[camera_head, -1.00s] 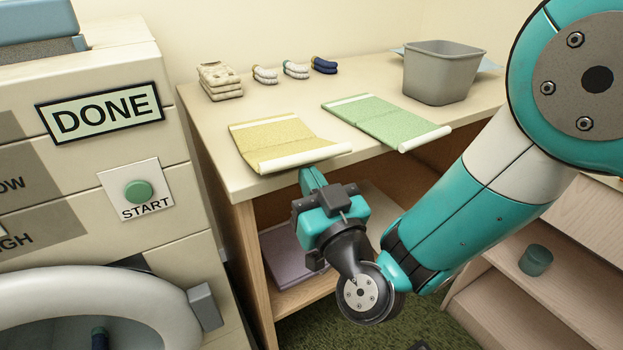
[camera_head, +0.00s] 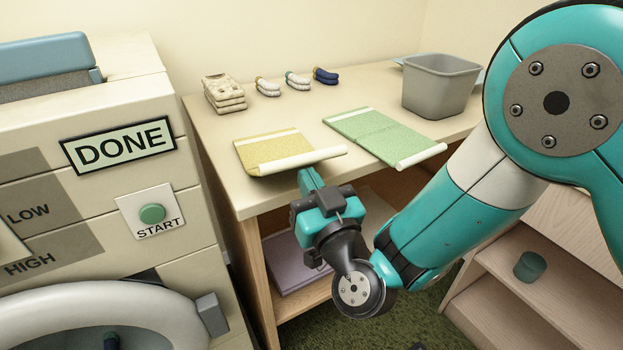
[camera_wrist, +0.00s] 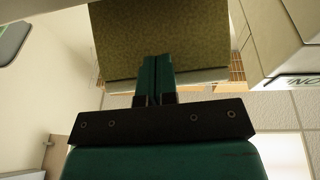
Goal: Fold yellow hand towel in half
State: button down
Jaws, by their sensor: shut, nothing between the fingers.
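The yellow hand towel (camera_head: 262,147) lies near the front left edge of the table, with a pale strip along its back edge and a pale roll-like strip along its near edge. Its near end looks raised and bent up. My gripper (camera_head: 308,174) is just below that near edge, at the table front, pointing up. In the wrist view my gripper (camera_wrist: 155,78) is shut with nothing held, its fingers overlapping an olive-yellow surface that seems to be the towel (camera_wrist: 160,35). Whether the fingertips touch it I cannot tell.
A green towel (camera_head: 380,135) lies to the right on the table (camera_head: 225,175). Behind are a stack of folded beige cloths (camera_head: 223,95), several rolled socks (camera_head: 297,80) and a grey bin (camera_head: 440,88). A washing machine (camera_head: 100,200) stands close on the left.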

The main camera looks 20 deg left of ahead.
aim_at(307, 163)
jog(key=shift+w+a+r+p, duration=0.4)
jog(key=shift+r+p, duration=0.25)
jog(key=shift+p, duration=0.8)
jog(key=shift+w+a+r+p, duration=0.35)
jog(key=shift+r+p, duration=0.35)
jog(key=shift+p, duration=0.75)
jog(key=shift+w+a+r+p, duration=0.4)
jog(key=shift+r+p, duration=0.25)
jog(key=shift+p, duration=0.8)
jog(key=shift+w, duration=0.1)
